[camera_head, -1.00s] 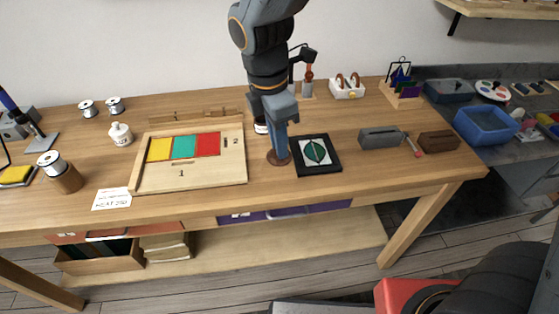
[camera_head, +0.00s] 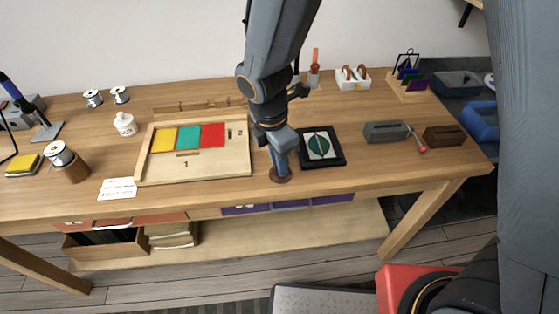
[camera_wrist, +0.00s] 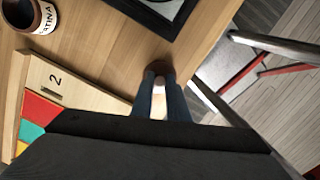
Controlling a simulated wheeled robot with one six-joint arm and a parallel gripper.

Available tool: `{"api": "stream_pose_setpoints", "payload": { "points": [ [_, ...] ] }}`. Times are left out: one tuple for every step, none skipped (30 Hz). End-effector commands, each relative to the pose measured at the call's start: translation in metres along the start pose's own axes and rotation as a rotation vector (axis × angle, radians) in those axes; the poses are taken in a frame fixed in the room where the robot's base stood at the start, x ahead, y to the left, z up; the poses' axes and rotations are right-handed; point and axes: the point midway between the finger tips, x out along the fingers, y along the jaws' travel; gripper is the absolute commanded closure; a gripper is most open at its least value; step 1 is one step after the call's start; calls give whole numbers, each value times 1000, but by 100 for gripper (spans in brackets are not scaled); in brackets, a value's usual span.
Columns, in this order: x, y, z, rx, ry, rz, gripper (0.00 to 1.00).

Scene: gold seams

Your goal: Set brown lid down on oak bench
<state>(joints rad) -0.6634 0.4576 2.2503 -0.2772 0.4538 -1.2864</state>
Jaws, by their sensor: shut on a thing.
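The brown lid (camera_head: 280,177) is a small dark brown disc at my fingertips, right of the wooden tray and near the front of the oak bench (camera_head: 210,193). My gripper (camera_head: 280,166) points down and is shut on it. In the wrist view the lid (camera_wrist: 160,67) shows just beyond the two blue-grey fingers, over the bench wood close to its front edge. I cannot tell whether the lid touches the bench top. A jar with a "TINA" label (camera_wrist: 43,20) stands at the upper left of the wrist view; my arm hides it in the head view.
The tray with yellow, teal and red panels (camera_head: 242,165) lies left of the lid. A black-framed panel with a green leaf design (camera_head: 338,150) lies to the right. A grey block (camera_head: 385,132) and a brown block (camera_head: 444,136) are farther right. Bare wood lies around the lid.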

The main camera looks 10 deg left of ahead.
Motion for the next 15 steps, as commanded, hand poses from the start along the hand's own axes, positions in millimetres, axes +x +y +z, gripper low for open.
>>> {"api": "stream_pose_setpoints", "payload": {
  "points": [
    [0, 0, 0, 0, 0, 0, 100],
    [0, 0, 0, 0, 0, 1, 100],
    [0, 0, 0, 0, 0, 1, 100],
    [0, 0, 0, 0, 0, 1, 100],
    [0, 0, 0, 0, 0, 1, 100],
    [0, 0, 0, 0, 0, 1, 100],
    [0, 0, 0, 0, 0, 1, 100],
    [1, 0, 0, 0, 0, 0, 100],
    [2, 0, 0, 0, 0, 0, 100],
    [3, 0, 0, 0, 0, 0, 100],
    [4, 0, 0, 0, 0, 0, 100],
    [4, 0, 0, 0, 0, 0, 79],
    [3, 0, 0, 0, 0, 0, 74],
    [3, 0, 0, 0, 0, 0, 69],
    [3, 0, 0, 0, 0, 0, 67]
  ]
}}
